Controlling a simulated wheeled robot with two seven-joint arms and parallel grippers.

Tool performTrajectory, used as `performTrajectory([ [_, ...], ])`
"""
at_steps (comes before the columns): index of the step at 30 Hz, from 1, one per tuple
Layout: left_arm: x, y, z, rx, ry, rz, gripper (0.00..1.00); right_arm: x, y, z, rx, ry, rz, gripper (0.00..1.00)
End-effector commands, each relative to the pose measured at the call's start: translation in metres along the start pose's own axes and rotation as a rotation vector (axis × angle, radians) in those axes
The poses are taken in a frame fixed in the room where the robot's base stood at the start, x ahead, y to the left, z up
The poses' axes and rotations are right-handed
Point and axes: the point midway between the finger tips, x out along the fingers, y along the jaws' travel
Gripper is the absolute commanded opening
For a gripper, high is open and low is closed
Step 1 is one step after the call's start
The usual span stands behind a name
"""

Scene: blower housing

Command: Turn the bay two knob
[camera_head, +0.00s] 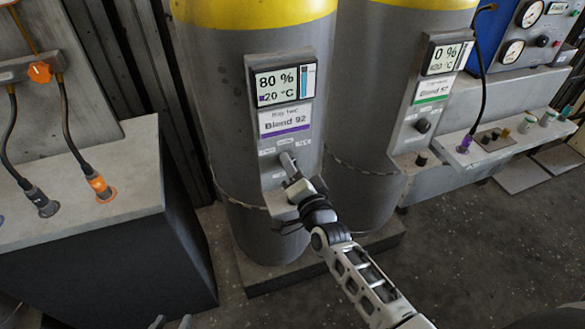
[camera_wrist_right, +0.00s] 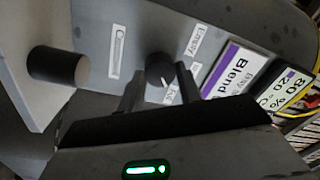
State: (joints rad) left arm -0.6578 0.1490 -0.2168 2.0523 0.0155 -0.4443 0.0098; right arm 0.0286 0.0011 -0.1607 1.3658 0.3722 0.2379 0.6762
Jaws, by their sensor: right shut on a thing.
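The bay two knob (camera_wrist_right: 160,70) is a dark round knob with a white pointer mark, on the grey panel below the purple-striped "Bay two Blend 92" label (camera_head: 285,121). My right gripper (camera_head: 289,163) reaches that panel in the head view and covers the knob there. In the right wrist view its two fingers (camera_wrist_right: 160,88) stand on either side of the knob, shut on it. The display (camera_head: 279,84) above reads 80 % and 20 °C. My left gripper (camera_head: 171,322) shows only its fingertips at the bottom edge, apart and empty.
A second grey tank with a 0 % display (camera_head: 446,56) and its own dark knob (camera_head: 422,126) stands to the right. A grey bench (camera_head: 100,175) with hose connectors is at the left. In the right wrist view a dark cylinder (camera_wrist_right: 57,66) sticks out beside the knob panel.

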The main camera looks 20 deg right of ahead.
Motion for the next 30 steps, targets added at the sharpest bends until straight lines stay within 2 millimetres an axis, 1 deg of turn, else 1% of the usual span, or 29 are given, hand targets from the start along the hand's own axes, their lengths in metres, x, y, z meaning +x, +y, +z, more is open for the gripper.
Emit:
performTrajectory([
  [6,0.0005,0.0010,-0.0033,-0.001,0.013,0.003,0.36,-0.0004,0.0010,0.0007,0.126,0.008,-0.002,0.12],
  [12,0.0000,0.0022,-0.0003,-0.005,0.009,0.006,0.36,-0.0004,0.0009,0.0009,0.192,0.011,-0.002,0.12],
  [17,-0.0010,0.0031,0.0034,-0.008,0.002,0.007,0.36,-0.0005,0.0009,0.0008,0.217,0.013,-0.002,0.12],
  [29,-0.0007,0.0032,0.0033,-0.007,0.002,0.008,0.36,-0.0005,0.0008,0.0008,0.224,0.013,-0.002,0.12],
  [30,-0.0006,0.0031,0.0031,-0.007,0.002,0.008,0.36,-0.0005,0.0008,0.0008,0.224,0.013,-0.002,0.43],
])
